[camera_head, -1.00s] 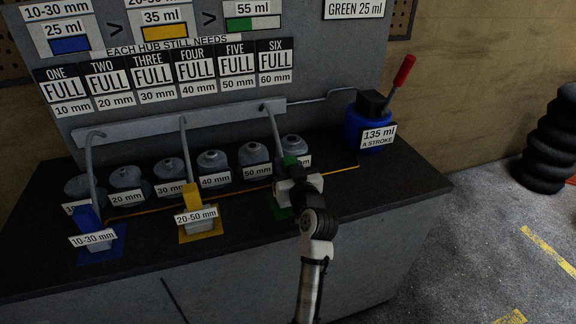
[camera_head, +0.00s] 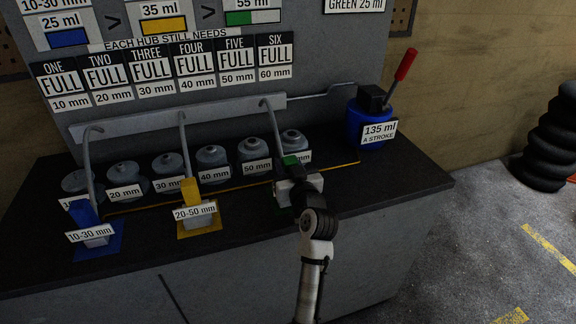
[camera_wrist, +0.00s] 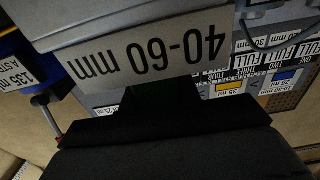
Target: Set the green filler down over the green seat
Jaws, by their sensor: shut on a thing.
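The green filler (camera_head: 290,160) is at the right front of the bench, mostly hidden behind my gripper (camera_head: 292,176) and wrist. In the wrist view its grey body (camera_wrist: 75,32) carries a "40-60 mm" label, and its dark green handle (camera_wrist: 162,98) is between my jaws. My gripper is shut on the filler. A sliver of the green seat (camera_head: 284,212) shows on the bench below and left of my wrist. My arm hides the rest, and I cannot tell whether the filler touches the seat.
The yellow filler (camera_head: 190,190) and blue filler (camera_head: 84,217) stand on their coloured seats to the left. Several grey hubs (camera_head: 212,157) line the bench behind, under a rail with hanging pipes (camera_head: 185,118). A blue jack pump (camera_head: 366,122) with a red-handled lever stands at right.

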